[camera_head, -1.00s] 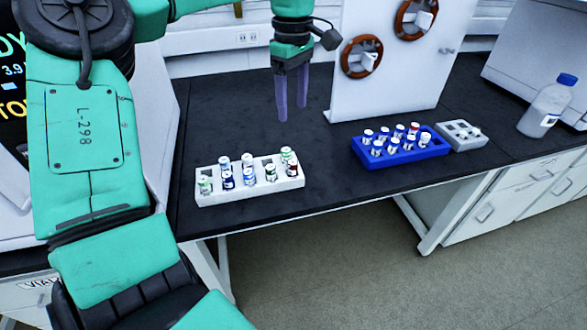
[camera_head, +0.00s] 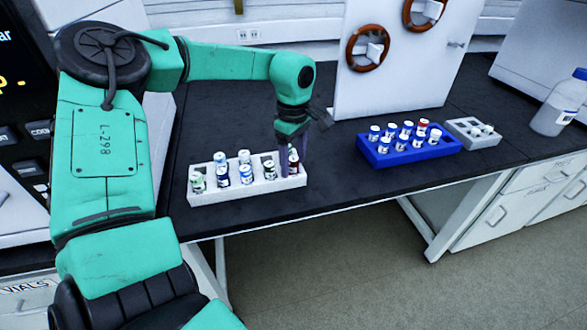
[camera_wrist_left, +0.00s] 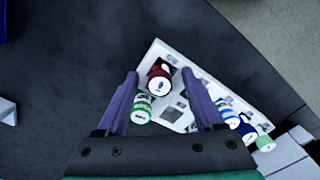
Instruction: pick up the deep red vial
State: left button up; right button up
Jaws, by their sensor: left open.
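The deep red vial (camera_head: 293,164) stands in the right end of the white rack (camera_head: 235,191). The left gripper's fingers partly hide it in the head view. In the left wrist view the dark red vial (camera_wrist_left: 159,74) with its white cap lies between the two fingertips of my open left gripper (camera_wrist_left: 160,74), with a gap on each side. In the head view the left gripper (camera_head: 294,160) points down at that end of the rack. A green-banded white vial (camera_wrist_left: 142,108) sits close to one finger. My right gripper is not in view.
The white rack holds several other vials (camera_head: 245,174). A blue rack (camera_head: 408,154) with several vials, one red-marked, stands to the right beside a small grey rack (camera_head: 472,140). A white panel (camera_head: 395,85) rises behind. The black bench (camera_head: 335,180) is clear between the racks.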

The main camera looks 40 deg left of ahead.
pick_arm(q)
grip_shut()
jog(key=shift+r, duration=0.1)
